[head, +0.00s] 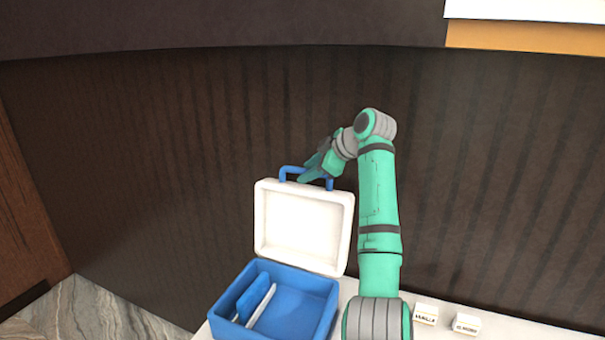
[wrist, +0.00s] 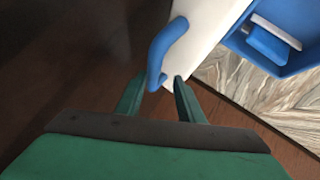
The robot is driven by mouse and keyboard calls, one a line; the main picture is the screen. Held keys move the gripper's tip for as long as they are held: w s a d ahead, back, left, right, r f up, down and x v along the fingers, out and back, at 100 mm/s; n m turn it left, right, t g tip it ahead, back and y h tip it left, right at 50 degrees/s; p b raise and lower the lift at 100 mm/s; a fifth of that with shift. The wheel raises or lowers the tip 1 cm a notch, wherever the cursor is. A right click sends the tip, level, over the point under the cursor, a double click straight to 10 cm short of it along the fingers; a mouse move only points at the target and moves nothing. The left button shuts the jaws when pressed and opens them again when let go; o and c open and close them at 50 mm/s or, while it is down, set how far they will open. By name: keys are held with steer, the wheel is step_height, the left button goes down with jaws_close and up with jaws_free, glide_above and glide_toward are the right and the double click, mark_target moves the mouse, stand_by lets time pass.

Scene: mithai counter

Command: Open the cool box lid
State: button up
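The cool box (head: 308,297) has a blue body and stands on a pale counter. Its white lid (head: 303,226) is swung up, steeply upright at the back, and the inside of the box shows. A blue handle (head: 291,170) is on the lid's upper edge. My gripper (head: 315,174) is at this handle, in front of the dark wall. In the wrist view my gripper (wrist: 159,80) has its fingers apart, with part of the handle (wrist: 164,50) reaching between the tips. A gap shows beside the handle, toward the right finger.
Blue and white pieces (head: 258,300) are inside the box at its left. Two small white labelled blocks (head: 426,313) (head: 466,323) stand on the counter (head: 352,285) at the right. A dark ribbed wall (head: 180,150) rises close behind.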

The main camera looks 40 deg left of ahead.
steer(key=v, duration=0.8)
steer(key=shift+s+a+r, duration=0.15)
steer(key=shift+a, duration=0.05)
